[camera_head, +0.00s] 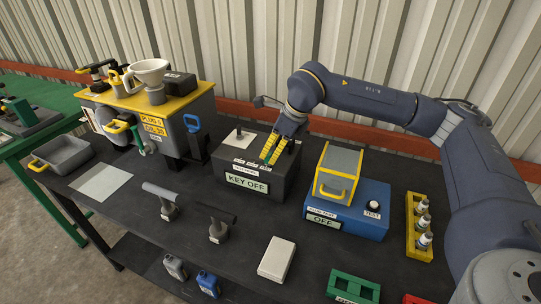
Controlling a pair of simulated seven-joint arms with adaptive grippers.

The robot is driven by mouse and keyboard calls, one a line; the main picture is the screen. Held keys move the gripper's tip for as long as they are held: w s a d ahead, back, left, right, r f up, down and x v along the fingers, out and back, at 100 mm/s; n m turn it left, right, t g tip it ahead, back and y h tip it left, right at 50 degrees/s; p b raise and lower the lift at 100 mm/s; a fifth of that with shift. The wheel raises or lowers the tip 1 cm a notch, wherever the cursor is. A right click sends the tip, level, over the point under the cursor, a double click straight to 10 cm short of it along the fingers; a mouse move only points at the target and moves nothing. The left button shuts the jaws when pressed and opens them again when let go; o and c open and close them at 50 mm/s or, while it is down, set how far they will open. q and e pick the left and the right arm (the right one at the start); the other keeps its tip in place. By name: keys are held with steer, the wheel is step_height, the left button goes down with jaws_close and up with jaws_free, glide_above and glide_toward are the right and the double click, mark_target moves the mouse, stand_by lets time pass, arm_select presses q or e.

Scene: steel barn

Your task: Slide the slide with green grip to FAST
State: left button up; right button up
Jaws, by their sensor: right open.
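A dark box (228,179) with a "KEY OFF" label stands at the middle of the bench. Small white labels (245,164) lie along its top, too small to read, so I cannot make out FAST. A bit of green (265,157), likely the slide's green grip, shows at the fingertips of my right gripper (269,157). My right gripper has yellow fingers, is open, and points down at the box top. The fingers partly hide the green part, and I cannot tell if they touch it. My left gripper is out of view.
A blue tester (370,221) marked "OFF" with a yellow-framed cover stands right of the box. A yellow-topped machine (190,103) with a funnel stands left. Two T-handled tools (168,207) and a white block (277,259) lie in front. A yellow rack (412,240) is at right.

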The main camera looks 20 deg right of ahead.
steer(key=v, duration=0.9)
